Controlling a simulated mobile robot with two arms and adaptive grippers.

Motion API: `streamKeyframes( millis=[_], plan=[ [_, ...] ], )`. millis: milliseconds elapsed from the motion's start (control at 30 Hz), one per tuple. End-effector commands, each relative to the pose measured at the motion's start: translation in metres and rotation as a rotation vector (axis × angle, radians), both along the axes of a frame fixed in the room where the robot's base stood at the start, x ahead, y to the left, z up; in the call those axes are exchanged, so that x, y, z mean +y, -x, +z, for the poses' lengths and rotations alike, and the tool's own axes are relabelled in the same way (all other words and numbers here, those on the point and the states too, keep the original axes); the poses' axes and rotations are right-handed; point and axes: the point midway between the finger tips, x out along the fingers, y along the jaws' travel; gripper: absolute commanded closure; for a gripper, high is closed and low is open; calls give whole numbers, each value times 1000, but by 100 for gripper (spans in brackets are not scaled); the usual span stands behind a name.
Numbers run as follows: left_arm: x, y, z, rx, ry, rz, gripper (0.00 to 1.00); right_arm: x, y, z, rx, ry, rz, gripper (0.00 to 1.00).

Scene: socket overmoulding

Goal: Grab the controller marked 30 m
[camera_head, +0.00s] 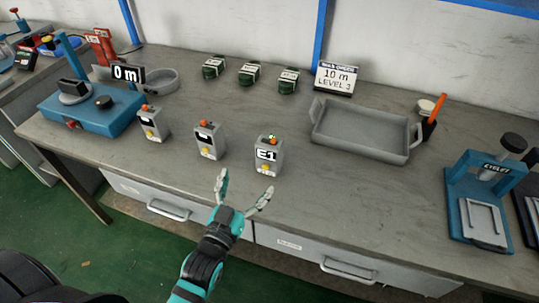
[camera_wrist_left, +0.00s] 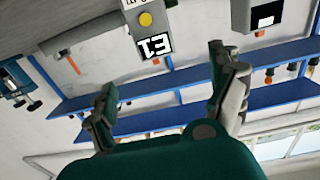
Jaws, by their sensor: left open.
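Three grey controllers with orange tops and yellow buttons stand in a row on the bench: a left one (camera_head: 152,122), a middle one (camera_head: 208,141) and a right one (camera_head: 267,156) labelled E1. I cannot read a 30 m mark on any of them. My left gripper (camera_head: 246,182) is open and empty, in front of the E1 controller and apart from it. In the left wrist view the E1 controller (camera_wrist_left: 143,18) appears upside down beyond the open fingers (camera_wrist_left: 163,72), with another controller (camera_wrist_left: 262,14) at the upper right. My right gripper is not in view.
A blue device (camera_head: 90,112) with a 0 m display (camera_head: 126,74) is at the left. Several green-and-white pieces (camera_head: 249,73) lie at the back. A sign (camera_head: 337,77) reads 10 m, LEVEL 3. A grey tray (camera_head: 360,150) and blue press (camera_head: 478,200) stand right. Bench between E1 and the press is clear.

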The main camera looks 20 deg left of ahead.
Motion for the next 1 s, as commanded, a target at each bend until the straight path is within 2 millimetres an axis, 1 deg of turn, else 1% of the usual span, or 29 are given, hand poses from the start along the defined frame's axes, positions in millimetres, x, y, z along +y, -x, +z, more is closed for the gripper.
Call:
streamKeyframes(
  millis=[33,200,300,400,633,800,900,1000],
  plan=[
    [-1,-14,3,-4,0,0,8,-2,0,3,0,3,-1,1],
    [-3,-51,2,-1,1,0,8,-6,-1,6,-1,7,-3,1],
    [-4,-70,2,0,1,0,8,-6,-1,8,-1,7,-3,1],
    [-5,-83,1,1,1,0,8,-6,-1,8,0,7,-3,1],
    [-7,-98,1,2,2,0,8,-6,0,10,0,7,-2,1],
    [-14,-124,5,1,2,0,8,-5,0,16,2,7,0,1],
    [-14,-136,3,3,0,0,8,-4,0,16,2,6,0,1],
    [-14,-142,2,3,0,0,8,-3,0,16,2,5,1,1]
  ],
)
